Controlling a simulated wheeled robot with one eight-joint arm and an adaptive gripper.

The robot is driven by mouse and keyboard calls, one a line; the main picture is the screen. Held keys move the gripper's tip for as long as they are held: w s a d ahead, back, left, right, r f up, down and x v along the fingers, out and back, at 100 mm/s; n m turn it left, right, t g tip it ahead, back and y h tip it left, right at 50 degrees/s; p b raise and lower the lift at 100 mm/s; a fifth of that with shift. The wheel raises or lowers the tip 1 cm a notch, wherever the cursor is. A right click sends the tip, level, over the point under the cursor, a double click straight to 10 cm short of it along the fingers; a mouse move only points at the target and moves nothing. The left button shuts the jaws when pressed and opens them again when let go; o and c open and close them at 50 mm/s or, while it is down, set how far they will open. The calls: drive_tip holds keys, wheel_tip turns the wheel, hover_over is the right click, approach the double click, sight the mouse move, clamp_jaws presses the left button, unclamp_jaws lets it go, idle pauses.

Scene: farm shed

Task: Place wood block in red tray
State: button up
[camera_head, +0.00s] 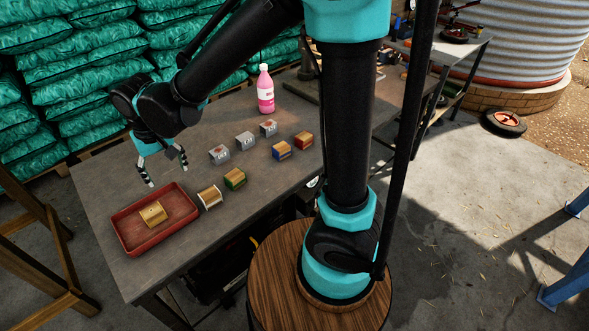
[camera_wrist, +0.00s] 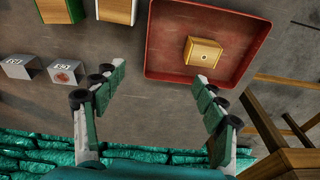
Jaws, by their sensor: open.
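The red tray (camera_head: 179,202) lies at the near left end of the grey table. A plain wood block (camera_head: 152,213) rests inside it, with bare tray floor around it. In the wrist view the red tray (camera_wrist: 168,50) is at upper right, with the wood block (camera_wrist: 203,53) on its floor. My gripper (camera_head: 167,172) is open and empty, above the table beside the tray's far side. In the wrist view my gripper (camera_wrist: 160,74) has its fingers spread wide, apart from the block.
Blocks with white (camera_head: 209,197), green (camera_head: 235,179), blue (camera_head: 282,150) and red (camera_head: 303,139) sides stand in a row right of the tray. A pink bottle (camera_head: 265,92) stands farther back. Green sacks (camera_head: 85,70) are stacked beyond the table.

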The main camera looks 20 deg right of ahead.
drive_tip(key=w+d+m, duration=0.1)
drive_tip(key=w+d, duration=0.2)
drive_tip(key=d, duration=0.9)
drive_tip(key=s+d+f+m+t, duration=0.1)
drive_tip(key=s+d+f+m, duration=0.1)
drive_tip(key=d, duration=1.1)
drive_tip(key=s+d+f+m+t+h, duration=0.1)
drive_tip(key=s+d+f+m, duration=0.1)
drive_tip(key=d, duration=1.1)
drive_tip(key=s+f, duration=0.1)
drive_tip(key=s, duration=0.1)
drive_tip(key=shift+s+f+t, duration=0.3)
drive_tip(key=shift+s, duration=0.05)
